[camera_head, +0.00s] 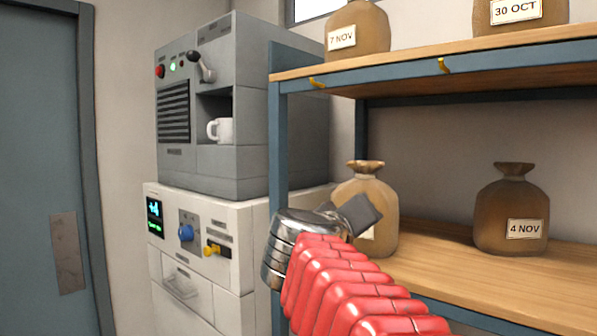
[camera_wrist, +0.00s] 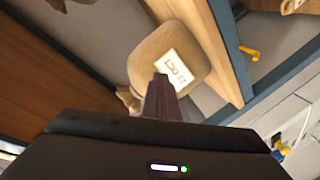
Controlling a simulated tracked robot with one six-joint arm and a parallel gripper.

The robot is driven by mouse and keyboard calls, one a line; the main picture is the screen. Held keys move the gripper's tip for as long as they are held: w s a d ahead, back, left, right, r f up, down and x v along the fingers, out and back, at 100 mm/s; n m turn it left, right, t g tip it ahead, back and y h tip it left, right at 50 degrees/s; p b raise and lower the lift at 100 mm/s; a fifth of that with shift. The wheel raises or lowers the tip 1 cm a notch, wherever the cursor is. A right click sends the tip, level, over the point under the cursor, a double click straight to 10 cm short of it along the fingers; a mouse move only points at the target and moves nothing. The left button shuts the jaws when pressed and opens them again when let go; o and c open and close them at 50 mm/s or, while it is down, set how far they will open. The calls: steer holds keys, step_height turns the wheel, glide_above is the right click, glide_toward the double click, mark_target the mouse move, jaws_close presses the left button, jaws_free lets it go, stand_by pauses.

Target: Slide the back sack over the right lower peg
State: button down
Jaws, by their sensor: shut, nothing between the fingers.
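A tan tied sack (camera_head: 377,203) stands on the lower shelf at the left in the head view, partly hidden behind my gripper. A brown sack labelled 4 NOV (camera_head: 511,215) stands farther right on that shelf. I cannot tell which one is the back sack. My gripper (camera_head: 360,212) is shut and empty in front of the tan sack. In the wrist view its fingertips (camera_wrist: 160,82) overlap a sack (camera_wrist: 160,45) whose label ends in OCT. A yellow peg (camera_wrist: 250,53) shows by the blue shelf beam there.
The upper shelf (camera_head: 440,55) holds sacks labelled 7 NOV (camera_head: 357,30) and 30 OCT (camera_head: 520,12). A blue post (camera_head: 279,150) bounds the rack's left. Grey and white machines (camera_head: 205,230) stand left of it. The lower shelf is clear between its two sacks.

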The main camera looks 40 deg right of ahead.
steer(key=a+f+n+y, duration=0.1)
steer(key=a+f+y, duration=0.3)
steer(key=a+f, duration=0.55)
steer(key=a+f+n+y, duration=0.1)
steer(key=a+f+y, duration=0.4)
steer(key=f, duration=0.7)
steer(key=s+a+f+n+g+y, duration=0.1)
steer(key=s+a+f+y, duration=0.2)
steer(key=a+f, duration=0.3)
steer(key=s+a+f+n+g+y, duration=0.1)
steer(key=a+f, duration=0.4)
steer(key=a, duration=0.5)
steer(key=s+y, duration=0.1)
steer(key=s, duration=0.1)
steer(key=shift+s+a+f+y, duration=0.35)
steer(key=shift+a+f+y, duration=0.05)
steer(key=shift+s, duration=0.1)
